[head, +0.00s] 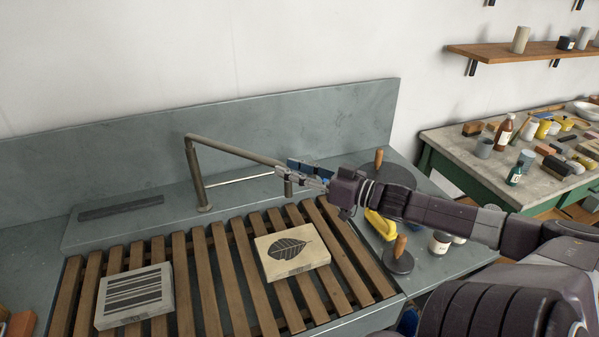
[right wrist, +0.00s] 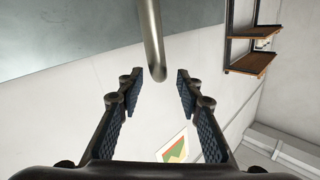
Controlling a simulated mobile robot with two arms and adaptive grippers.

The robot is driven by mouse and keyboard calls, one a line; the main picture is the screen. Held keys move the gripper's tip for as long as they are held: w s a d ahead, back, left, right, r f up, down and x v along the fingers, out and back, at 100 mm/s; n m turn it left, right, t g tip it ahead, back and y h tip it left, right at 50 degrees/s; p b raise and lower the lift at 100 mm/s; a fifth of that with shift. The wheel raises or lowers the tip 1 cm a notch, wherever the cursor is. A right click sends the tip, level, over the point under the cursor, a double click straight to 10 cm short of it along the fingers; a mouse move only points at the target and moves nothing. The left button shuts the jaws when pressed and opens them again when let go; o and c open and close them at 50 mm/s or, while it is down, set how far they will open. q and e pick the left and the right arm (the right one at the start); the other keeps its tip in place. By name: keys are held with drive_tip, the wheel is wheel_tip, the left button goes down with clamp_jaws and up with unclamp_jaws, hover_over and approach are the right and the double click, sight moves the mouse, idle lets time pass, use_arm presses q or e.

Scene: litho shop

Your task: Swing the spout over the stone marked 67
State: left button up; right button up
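The spout (head: 236,153) is a bent metal pipe rising from the sink's back ledge and reaching right. Its down-turned end is beside my right gripper (head: 303,172). In the right wrist view the spout (right wrist: 152,38) comes down from the top, and its end shows between the spread fingers of my right gripper (right wrist: 157,88). The fingers look open, with gaps on both sides of the pipe. A stone with a leaf print (head: 291,252) and a stone with dark stripes (head: 135,296) lie on the slats. I cannot read 67 on either. My left gripper is not in view.
The wooden slatted rack (head: 237,283) spans the sink. At right, the ledge holds dark round discs with wooden handles (head: 398,262), a yellow bottle (head: 381,225) and a jar (head: 439,242). A cluttered table (head: 455,140) stands further right. The back panel (head: 300,125) rises behind the spout.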

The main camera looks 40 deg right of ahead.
drive_tip(key=shift+v, duration=1.05)
drive_tip(key=shift+f, duration=0.1)
